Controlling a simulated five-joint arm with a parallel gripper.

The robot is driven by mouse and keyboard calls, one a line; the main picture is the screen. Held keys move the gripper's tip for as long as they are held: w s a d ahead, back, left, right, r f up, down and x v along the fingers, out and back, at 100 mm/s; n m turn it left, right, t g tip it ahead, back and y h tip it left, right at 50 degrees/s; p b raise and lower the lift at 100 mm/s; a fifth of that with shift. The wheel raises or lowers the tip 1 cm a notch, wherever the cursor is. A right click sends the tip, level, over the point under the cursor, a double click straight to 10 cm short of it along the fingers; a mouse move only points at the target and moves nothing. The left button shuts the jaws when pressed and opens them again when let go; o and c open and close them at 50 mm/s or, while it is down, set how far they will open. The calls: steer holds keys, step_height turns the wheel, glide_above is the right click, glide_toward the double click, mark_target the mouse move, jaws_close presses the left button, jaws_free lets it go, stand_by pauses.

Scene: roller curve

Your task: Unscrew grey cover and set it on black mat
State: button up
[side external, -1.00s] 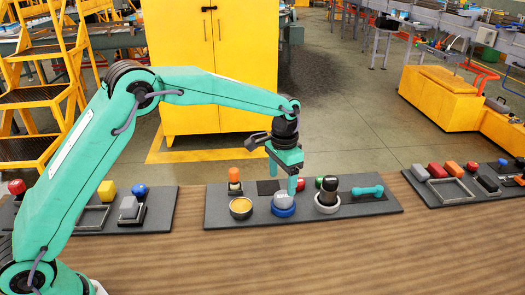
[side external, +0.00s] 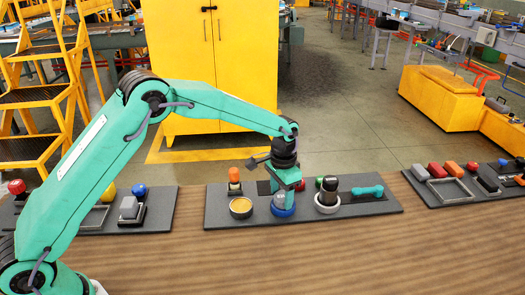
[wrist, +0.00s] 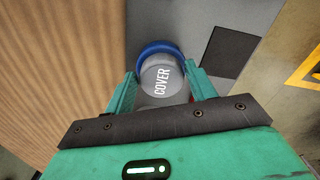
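The grey cover (wrist: 162,80), lettered COVER, sits in a blue ring (wrist: 158,48) on the dark grey board; the blue ring also shows in the side view (side external: 283,210). My gripper (wrist: 161,70) points down over the cover, one finger on each side of it. The fingers are spread and look slightly apart from the cover. In the side view my gripper (side external: 283,198) partly hides the cover. The black mat (wrist: 228,50) is a flat, bare dark square on the board, beyond the blue ring; in the side view it is partly hidden behind my gripper.
On the same board (side external: 222,215) stand an orange-topped piece (side external: 234,178), a round tan-filled dish (side external: 241,208), a black knob in a white ring (side external: 328,195) and a teal dumbbell shape (side external: 368,191). Other boards with blocks lie left and right. The wooden table front is clear.

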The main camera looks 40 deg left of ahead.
steer(key=c, duration=0.7)
steer(key=n, duration=0.3)
steer(key=shift+n, duration=0.4)
steer(key=n, duration=0.3)
steer(key=shift+a, duration=0.15)
steer(key=shift+n, duration=0.4)
